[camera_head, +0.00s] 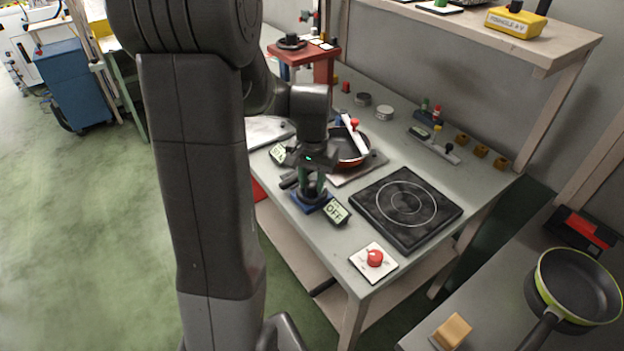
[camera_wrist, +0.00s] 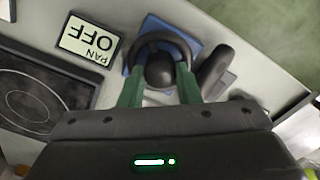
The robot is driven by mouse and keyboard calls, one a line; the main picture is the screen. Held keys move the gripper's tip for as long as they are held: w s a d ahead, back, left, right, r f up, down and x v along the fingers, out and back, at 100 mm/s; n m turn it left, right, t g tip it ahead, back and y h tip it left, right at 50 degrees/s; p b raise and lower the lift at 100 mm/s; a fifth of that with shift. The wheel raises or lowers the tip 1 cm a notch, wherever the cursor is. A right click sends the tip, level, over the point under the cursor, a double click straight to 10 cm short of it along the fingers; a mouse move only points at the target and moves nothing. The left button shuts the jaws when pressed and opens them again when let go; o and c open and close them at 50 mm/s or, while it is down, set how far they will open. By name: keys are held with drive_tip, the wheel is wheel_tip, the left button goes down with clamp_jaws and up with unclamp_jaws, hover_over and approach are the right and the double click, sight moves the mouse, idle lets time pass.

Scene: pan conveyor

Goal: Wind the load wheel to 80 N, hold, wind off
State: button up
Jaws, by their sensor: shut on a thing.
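A black hand wheel with a round central knob (camera_wrist: 160,71) stands on a blue base; it also shows in the head view (camera_head: 311,200) at the bench's near edge. My gripper (camera_wrist: 158,88) has its green fingers on opposite sides of this wheel's rim, shut on it; the gripper also shows in the head view (camera_head: 311,189). A small display (camera_wrist: 88,41) beside the wheel reads "PAN OFF" and also shows in the head view (camera_head: 336,211). A second display (camera_head: 278,153) behind my gripper is partly hidden. I see no readable force value.
A red pan (camera_head: 362,150) with a white bar across it stands behind my gripper. A dark hob plate (camera_head: 384,217) and a red knob on a white plate (camera_head: 375,258) lie to the right. A red stand (camera_head: 325,68) with a black wheel (camera_head: 291,42) is at the back.

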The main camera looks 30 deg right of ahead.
sight(312, 184)
drive_tip(key=shift+n, duration=0.8)
drive_tip(key=o, duration=1)
wheel_tip(312, 184, up, 14)
drive_tip(key=shift+f+p, duration=0.1)
drive_tip(key=shift+p, duration=0.5)
wheel_tip(312, 184, down, 14)
drive_tip(key=shift+r+b, duration=0.1)
drive_tip(key=shift+b, duration=0.4)
